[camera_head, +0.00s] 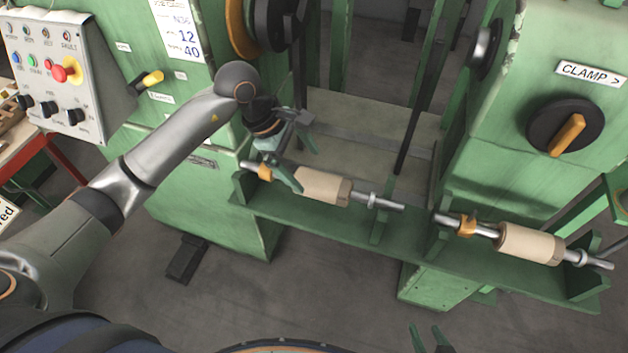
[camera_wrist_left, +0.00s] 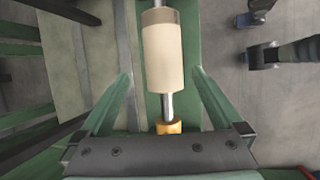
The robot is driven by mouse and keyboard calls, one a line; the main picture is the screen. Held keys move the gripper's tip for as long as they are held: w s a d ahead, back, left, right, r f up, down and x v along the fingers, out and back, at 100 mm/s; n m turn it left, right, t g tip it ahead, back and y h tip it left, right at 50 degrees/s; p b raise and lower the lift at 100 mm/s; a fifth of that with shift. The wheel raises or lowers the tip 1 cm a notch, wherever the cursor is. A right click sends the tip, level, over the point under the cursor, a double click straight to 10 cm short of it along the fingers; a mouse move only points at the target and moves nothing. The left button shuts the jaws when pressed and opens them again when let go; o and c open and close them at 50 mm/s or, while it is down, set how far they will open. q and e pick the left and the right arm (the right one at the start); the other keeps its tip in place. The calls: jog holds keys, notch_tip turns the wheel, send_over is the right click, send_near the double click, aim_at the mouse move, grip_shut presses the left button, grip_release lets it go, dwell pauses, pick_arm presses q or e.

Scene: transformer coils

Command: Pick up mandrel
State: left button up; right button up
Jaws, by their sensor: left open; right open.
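Two mandrels lie on the green rack shelf, each a metal shaft with a beige cylinder and an orange collar. The left mandrel (camera_head: 322,187) rests in the shelf's upright supports; the right mandrel (camera_head: 528,244) lies farther right. My left gripper (camera_head: 300,164) is open over the left end of the left mandrel. In the left wrist view, the open fingers (camera_wrist_left: 162,90) stand on both sides of the shaft, between the beige cylinder (camera_wrist_left: 163,58) and the orange collar (camera_wrist_left: 169,127), with gaps at each side. My right gripper (camera_head: 430,338) shows only its open fingertips at the bottom edge.
The green shelf (camera_head: 330,222) spans between two green machine housings. A control panel (camera_head: 52,75) with a red button is at upper left. A CLAMP knob (camera_head: 565,128) is on the right housing. A thin dark upright bar stands behind the shelf. The grey floor in front is mostly clear.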

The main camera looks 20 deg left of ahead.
aim_at(309, 176)
pick_arm(q)
jog(key=x, duration=0.5)
jog(key=shift+s+a+f+p, duration=0.2)
jog(key=shift+f+p, duration=0.1)
jog(key=shift+p, duration=0.1)
grip_shut()
dwell(0.5)
jog(key=shift+r, duration=0.15)
